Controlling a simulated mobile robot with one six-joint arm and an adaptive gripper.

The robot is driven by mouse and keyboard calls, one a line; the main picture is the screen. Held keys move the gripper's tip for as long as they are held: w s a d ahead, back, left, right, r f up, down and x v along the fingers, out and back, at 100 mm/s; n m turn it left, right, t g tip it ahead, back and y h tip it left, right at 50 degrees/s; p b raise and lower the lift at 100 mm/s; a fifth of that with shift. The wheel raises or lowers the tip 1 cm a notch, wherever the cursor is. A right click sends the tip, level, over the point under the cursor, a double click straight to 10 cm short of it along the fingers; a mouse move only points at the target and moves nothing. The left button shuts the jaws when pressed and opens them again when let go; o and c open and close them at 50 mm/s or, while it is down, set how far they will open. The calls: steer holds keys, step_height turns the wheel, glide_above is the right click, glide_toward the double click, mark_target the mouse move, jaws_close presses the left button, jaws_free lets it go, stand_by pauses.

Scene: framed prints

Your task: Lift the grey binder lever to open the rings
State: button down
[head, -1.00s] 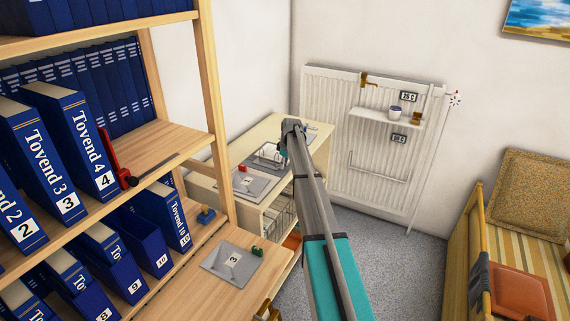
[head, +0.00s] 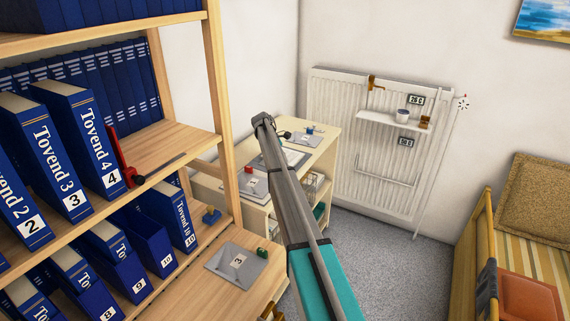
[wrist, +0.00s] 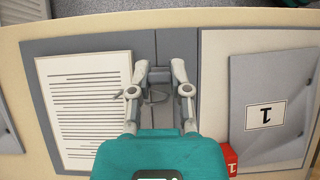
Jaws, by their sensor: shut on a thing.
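An open grey binder (wrist: 90,45) lies flat on a pale wooden cabinet top, with a printed white sheet (wrist: 85,110) on its left side in the wrist view. Its grey lever (wrist: 158,77) sits at the spine, between my fingertips. My gripper (wrist: 159,70) is over the spine and shut on the lever, a finger on each side. The ring part is mostly covered by the gripper, so I cannot tell whether the rings are open. In the head view my arm hides the gripper and part of the binder (head: 297,157).
A grey folder marked 1 (wrist: 302,85) and a red block (wrist: 229,158) lie to the right in the wrist view. A wooden shelf (head: 165,150) with blue binders stands at left in the head view. A radiator (head: 345,150) is behind the cabinet.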

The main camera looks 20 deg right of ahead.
steer(key=shift+a, duration=0.1)
stand_by(0.4)
steer(key=c, duration=0.6)
jaws_free()
steer(key=shift+w, duration=0.1)
steer(key=shift+o, duration=0.2)
steer(key=shift+s, duration=0.2)
